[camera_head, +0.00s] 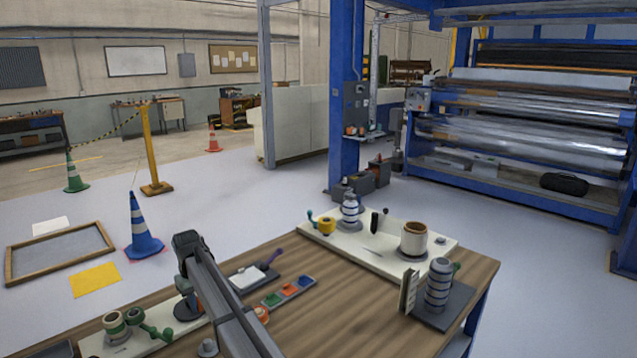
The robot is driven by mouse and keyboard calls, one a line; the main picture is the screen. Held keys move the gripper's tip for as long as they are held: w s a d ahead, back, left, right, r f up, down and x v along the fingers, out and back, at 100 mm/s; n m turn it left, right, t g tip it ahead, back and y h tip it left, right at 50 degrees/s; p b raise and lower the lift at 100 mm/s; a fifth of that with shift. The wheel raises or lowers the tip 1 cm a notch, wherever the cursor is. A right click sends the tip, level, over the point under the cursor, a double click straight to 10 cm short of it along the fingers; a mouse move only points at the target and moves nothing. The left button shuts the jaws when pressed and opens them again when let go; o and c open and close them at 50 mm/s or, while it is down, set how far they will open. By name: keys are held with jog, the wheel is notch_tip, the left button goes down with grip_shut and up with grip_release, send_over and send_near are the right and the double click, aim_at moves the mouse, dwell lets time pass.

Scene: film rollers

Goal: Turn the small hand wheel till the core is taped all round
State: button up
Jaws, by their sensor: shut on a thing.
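My arm rises from the bottom edge, and my gripper does not show. On a cream board (99,349) at the bottom left stands a small green-and-cream roll (114,323) beside a green crank-like part (150,325). On the cream board (330,240) at the far table edge are a small yellow wheel (326,226) with a blue knob (311,214), a white-and-blue banded roller (350,207) and a brown core (414,232) on a pale base. I cannot tell which part is the hand wheel, nor how far round any tape reaches.
A grey banded roll (438,285) stands on a dark plate at the right, beside an upright card (409,291). A tray of coloured pieces (289,291) and a clipboard (247,278) lie mid-table. The wooden table (355,315) is bare front right. A blue-striped cone (143,230) stands on the floor.

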aim_at(184, 316)
jog(key=shift+s, duration=0.15)
jog(key=shift+s+a, duration=0.45)
jog(key=shift+s, duration=0.1)
jog(key=shift+s+a, duration=0.1)
jog(key=shift+a, duration=0.05)
jog(key=shift+s+a, duration=0.35)
jog(key=shift+a, duration=0.2)
dwell(0.4)
jog(key=shift+s+a, duration=0.15)
jog(key=shift+a, duration=0.65)
